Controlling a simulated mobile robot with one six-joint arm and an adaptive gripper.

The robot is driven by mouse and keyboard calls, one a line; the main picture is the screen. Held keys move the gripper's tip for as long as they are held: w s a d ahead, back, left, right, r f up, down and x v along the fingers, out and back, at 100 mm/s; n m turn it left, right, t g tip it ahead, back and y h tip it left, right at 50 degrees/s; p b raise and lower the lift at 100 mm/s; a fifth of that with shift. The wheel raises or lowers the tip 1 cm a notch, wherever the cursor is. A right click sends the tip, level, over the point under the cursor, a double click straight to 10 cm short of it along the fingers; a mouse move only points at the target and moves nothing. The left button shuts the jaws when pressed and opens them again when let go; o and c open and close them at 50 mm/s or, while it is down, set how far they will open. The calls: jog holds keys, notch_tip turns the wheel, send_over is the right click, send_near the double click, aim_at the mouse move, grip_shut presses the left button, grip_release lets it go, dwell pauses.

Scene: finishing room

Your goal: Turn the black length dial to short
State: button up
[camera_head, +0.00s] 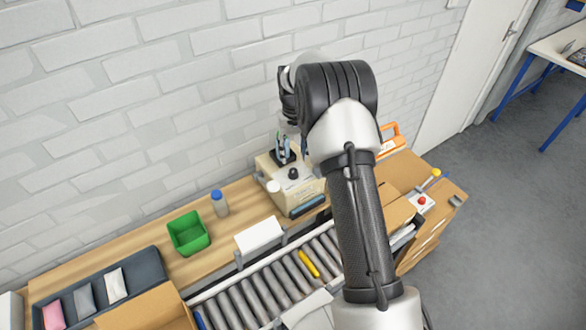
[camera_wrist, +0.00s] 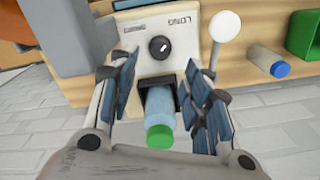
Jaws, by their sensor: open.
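The black length dial (camera_wrist: 158,47) is round with a short white mark, on the cream face of a machine (camera_wrist: 183,50). An upside-down LONG label (camera_wrist: 172,20) is above it in the wrist view; no SHORT label is readable. In the head view the dial (camera_head: 293,173) is on top of the cream machine (camera_head: 312,188) by the wall. My gripper (camera_wrist: 165,88) is open, its blue-padded fingers apart on either side of the picture, with the dial beyond them, untouched. A clear bottle with a green cap (camera_wrist: 159,136) shows between the fingers, at a black holder.
A white round knob (camera_wrist: 226,27) is beside the dial. A blue-capped bottle (camera_head: 219,203) and green bin (camera_head: 188,233) stand left on the wooden bench. A roller conveyor (camera_head: 255,290) runs in front. A brick wall (camera_head: 160,90) is close behind.

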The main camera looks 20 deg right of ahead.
aim_at(293, 170)
notch_tip(293, 170, down, 8)
jog(key=shift+r, duration=0.1)
dwell(0.4)
grip_shut()
dwell(0.3)
